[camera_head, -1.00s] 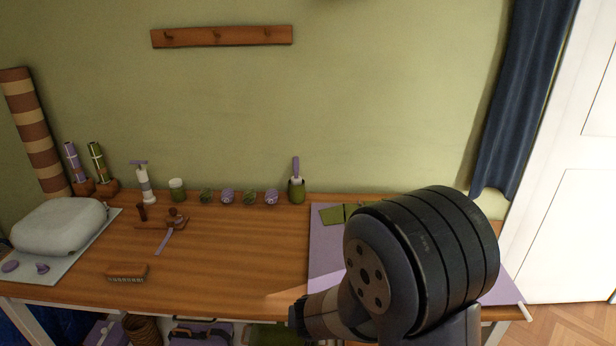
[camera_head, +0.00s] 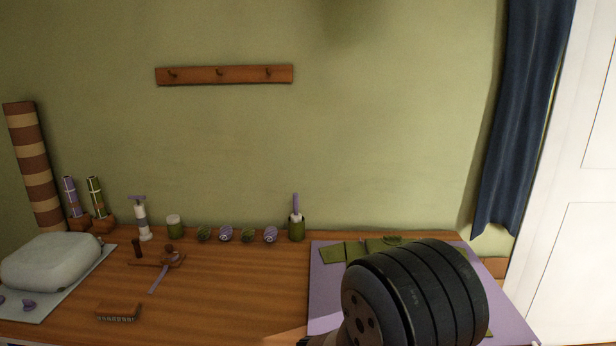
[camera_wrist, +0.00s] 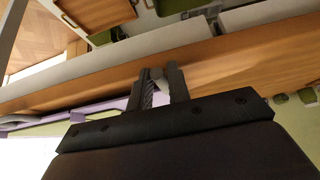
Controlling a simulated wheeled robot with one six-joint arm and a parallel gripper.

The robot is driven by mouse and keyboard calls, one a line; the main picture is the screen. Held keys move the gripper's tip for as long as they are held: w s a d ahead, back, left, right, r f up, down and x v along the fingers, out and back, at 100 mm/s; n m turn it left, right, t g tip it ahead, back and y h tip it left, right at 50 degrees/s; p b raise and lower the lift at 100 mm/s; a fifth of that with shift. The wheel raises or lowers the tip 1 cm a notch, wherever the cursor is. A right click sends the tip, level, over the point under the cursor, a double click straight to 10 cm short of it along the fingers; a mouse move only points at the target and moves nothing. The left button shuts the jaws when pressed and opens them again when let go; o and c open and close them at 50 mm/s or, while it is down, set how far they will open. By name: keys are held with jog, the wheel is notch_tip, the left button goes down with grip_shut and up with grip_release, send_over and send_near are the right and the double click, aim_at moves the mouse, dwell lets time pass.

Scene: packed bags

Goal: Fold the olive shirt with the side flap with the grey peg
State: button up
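Olive cloth (camera_head: 357,250), likely the shirt, shows in several pieces on a purple board (camera_head: 325,290) at the right of the table. My dark arm hides much of the cloth and board in the head view. In the wrist view, my gripper (camera_wrist: 159,82) has its two dark fingers a little apart, over the table's edge beside the purple board (camera_wrist: 105,108). A small pale grey thing (camera_wrist: 158,76) shows between the fingertips; I cannot tell whether it is the grey peg or whether it is gripped. The side flap is not clear.
A grey rounded bag (camera_head: 50,262) lies on a pale mat at the left. The middle of the table is clear.

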jog(key=shift+c, duration=1.1)
jog(key=shift+r+p, duration=1.2)
jog(key=shift+r, duration=0.55)
jog(key=shift+d+r, duration=0.1)
jog(key=shift+r, duration=0.25)
jog(key=r+p, duration=0.2)
jog(key=shift+d+r, duration=0.35)
jog(key=shift+r, duration=0.05)
